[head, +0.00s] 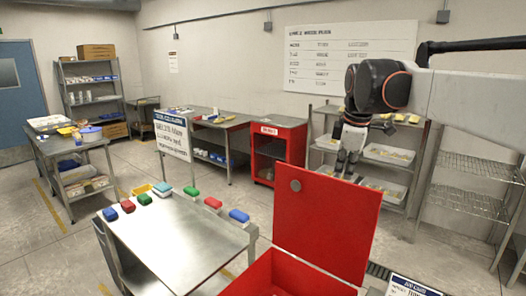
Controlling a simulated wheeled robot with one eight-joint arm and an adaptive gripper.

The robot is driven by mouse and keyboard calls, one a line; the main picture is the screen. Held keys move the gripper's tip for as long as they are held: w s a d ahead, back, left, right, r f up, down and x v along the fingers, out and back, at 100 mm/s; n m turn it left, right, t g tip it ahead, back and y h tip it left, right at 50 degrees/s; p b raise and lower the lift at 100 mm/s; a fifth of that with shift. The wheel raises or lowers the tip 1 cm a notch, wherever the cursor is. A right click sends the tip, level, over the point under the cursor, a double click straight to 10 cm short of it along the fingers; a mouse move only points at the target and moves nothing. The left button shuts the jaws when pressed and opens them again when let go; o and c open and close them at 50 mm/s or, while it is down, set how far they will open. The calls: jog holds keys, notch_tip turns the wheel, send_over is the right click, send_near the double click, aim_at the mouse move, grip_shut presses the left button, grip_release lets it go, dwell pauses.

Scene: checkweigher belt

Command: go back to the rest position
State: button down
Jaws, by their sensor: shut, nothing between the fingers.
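My gripper (347,163) hangs from my dark arm at the right of the head view, pointing down. Its fingers are shut with nothing between them. It appears above and behind the raised red lid of a red bin (262,280) in the foreground, clear of any object as far as I can tell. My arm reaches in from the right edge of the picture.
A steel table (178,240) at centre front carries several red, green and blue items along its edges. The open red lid (325,222) stands up in front of my gripper. Racks with trays (388,154) and an empty wire shelf (468,190) stand behind.

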jog(key=s+f+m+t+b, duration=0.1)
jog(key=s+f+m+b, duration=0.3)
jog(key=s+f, duration=0.9)
jog(key=s+a+f+m+t+b, duration=0.1)
jog(key=s+f+m+b, duration=0.4)
jog(key=s+f+m, duration=0.5)
jog(key=s+f+t, duration=0.1)
jog(key=s+f, duration=0.1)
jog(key=s, duration=0.4)
jog(key=shift+s+a+f+t, duration=0.15)
jog(key=shift+s+f+t, duration=0.15)
jog(key=shift+s+f, duration=0.1)
